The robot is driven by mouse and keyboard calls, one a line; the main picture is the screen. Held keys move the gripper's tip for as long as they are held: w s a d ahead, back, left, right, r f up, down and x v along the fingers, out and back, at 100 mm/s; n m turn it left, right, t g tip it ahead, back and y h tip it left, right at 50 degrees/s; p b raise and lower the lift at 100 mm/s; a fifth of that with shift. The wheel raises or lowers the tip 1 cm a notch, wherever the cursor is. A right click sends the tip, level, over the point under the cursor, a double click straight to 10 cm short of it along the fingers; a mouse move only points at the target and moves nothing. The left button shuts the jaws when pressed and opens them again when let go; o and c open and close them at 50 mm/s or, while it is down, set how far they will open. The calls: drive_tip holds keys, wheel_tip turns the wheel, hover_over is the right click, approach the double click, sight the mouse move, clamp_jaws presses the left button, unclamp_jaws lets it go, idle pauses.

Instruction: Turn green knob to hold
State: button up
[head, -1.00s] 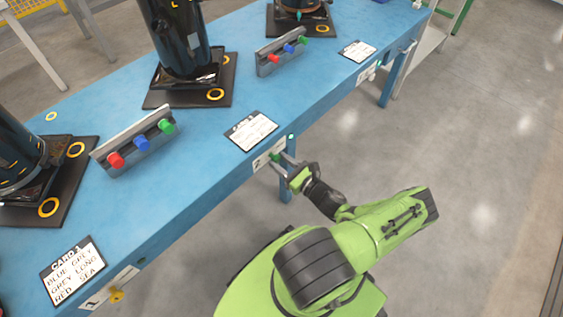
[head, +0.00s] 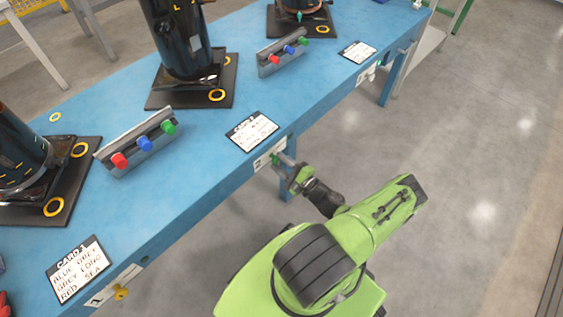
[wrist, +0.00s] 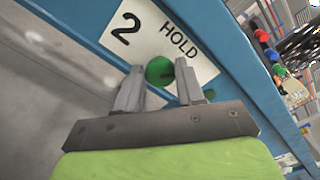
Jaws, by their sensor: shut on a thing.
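The green knob (wrist: 159,71) sits on a white label plate (wrist: 158,36) marked "2" and "HOLD", on the front edge of the blue bench. The word HOLD is printed to the right of the "2", above the knob in the wrist view. My gripper (wrist: 160,72) has one finger on each side of the knob and is shut on it. In the head view my gripper (head: 283,163) reaches the bench edge at the plate (head: 268,156). The fingers partly hide the plate's lower part, and the knob's pointer direction cannot be read clearly.
A card (head: 251,131) lies on the bench above the plate. A strip with red, blue and green buttons (head: 137,143) and dark compressors (head: 180,40) stand further in. A yellow knob (head: 121,292) is on the edge at lower left. The floor at right is clear.

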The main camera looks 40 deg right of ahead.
drive_tip(key=n, duration=0.3)
drive_tip(key=shift+n+p, duration=0.3)
drive_tip(key=shift+p, duration=0.1)
drive_tip(key=shift+f+n+p, duration=0.15)
drive_tip(key=shift+n+p, duration=0.25)
drive_tip(key=shift+n, duration=1.5)
drive_tip(key=o, duration=1)
drive_tip(key=shift+o, duration=0.2)
drive_tip(key=s+p, duration=0.1)
drive_tip(key=s, duration=1.4)
drive_tip(key=shift+s+d+p, duration=0.15)
drive_tip(key=shift+s+p, duration=0.2)
drive_tip(key=shift+s, duration=0.05)
